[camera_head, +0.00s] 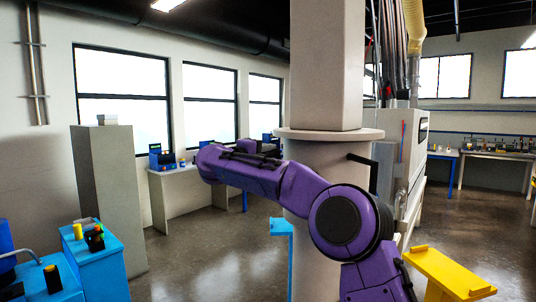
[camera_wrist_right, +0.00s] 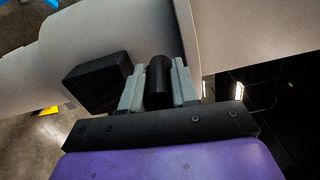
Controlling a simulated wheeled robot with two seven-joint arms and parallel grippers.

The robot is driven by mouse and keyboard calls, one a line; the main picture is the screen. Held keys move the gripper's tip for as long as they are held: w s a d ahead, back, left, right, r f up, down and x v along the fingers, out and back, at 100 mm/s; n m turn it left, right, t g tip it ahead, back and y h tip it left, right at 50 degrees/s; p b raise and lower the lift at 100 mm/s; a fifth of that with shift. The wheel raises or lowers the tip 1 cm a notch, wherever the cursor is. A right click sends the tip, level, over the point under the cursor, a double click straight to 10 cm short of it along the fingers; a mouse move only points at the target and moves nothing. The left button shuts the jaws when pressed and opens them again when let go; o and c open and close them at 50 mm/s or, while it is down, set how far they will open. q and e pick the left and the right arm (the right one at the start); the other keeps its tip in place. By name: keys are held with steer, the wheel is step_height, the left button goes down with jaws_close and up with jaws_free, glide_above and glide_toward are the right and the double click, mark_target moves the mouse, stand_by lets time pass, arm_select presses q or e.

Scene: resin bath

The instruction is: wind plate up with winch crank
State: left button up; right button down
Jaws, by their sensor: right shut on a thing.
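In the wrist view my right gripper (camera_wrist_right: 159,72) is shut on the black cylindrical crank grip (camera_wrist_right: 159,84), which stands between its two grey fingers. A black block (camera_wrist_right: 97,80) sits beside the left finger, close to the pale column (camera_wrist_right: 150,35). My left gripper is out of view. I cannot identify the plate in either view.
A black bracket (camera_head: 363,159) juts from the column's right side. A blue ledge (camera_head: 280,227) stands at its left and a yellow one (camera_head: 447,272) at the right front. A grey cabinet (camera_head: 105,190) and blue units (camera_head: 100,268) stand at left. Open floor lies between.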

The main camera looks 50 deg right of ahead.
steer(key=c, duration=0.8)
jaws_free()
steer(key=shift+w+a+f, duration=0.15)
steer(key=shift+w, duration=0.05)
steer(key=shift+c, duration=0.2)
steer(key=shift+w+a, duration=0.1)
steer(key=shift+w, duration=0.05)
steer(key=shift+a, duration=0.15)
steer(key=a+b, duration=0.4)
steer(key=a, duration=0.6)
steer(key=shift+s, duration=0.4)
